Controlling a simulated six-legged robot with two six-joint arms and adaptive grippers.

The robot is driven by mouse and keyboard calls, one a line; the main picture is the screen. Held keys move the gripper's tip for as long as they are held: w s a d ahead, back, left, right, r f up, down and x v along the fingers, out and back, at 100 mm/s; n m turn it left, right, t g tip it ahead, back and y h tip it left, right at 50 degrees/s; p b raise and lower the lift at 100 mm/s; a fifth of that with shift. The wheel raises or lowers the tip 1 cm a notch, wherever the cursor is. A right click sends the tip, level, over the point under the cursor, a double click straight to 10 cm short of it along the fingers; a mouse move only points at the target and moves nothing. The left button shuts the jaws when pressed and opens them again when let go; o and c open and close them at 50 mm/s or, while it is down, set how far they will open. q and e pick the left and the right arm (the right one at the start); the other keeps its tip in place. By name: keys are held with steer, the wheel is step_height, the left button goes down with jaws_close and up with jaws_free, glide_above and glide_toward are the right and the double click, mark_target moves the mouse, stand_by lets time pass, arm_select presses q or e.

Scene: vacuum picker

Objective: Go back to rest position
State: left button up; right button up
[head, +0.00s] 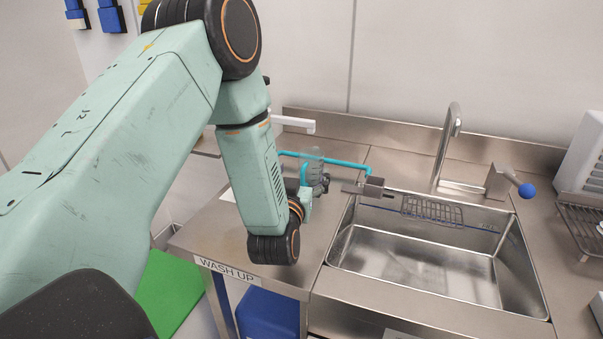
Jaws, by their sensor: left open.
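My left arm comes in from the left and bends down over the steel counter. My right gripper is not in view.
A steel sink (420,262) with a tap (446,145) and a wire rack (432,210) lies to the right. A blue bin (268,312) is under the counter. A green panel (172,290) is at lower left.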

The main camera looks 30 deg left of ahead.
mark_target(311, 154)
arm_select(q)
steer(key=shift+w, duration=0.1)
stand_by(0.3)
steer(key=x, duration=1.1)
steer(key=shift+w+a+f+b, duration=0.15)
steer(key=shift+w+b, duration=0.15)
steer(key=shift+b, duration=0.05)
steer(key=shift+w+f+b, duration=0.1)
steer(key=shift+f+b, duration=0.3)
steer(key=shift+f, duration=0.1)
steer(key=shift+r, duration=0.1)
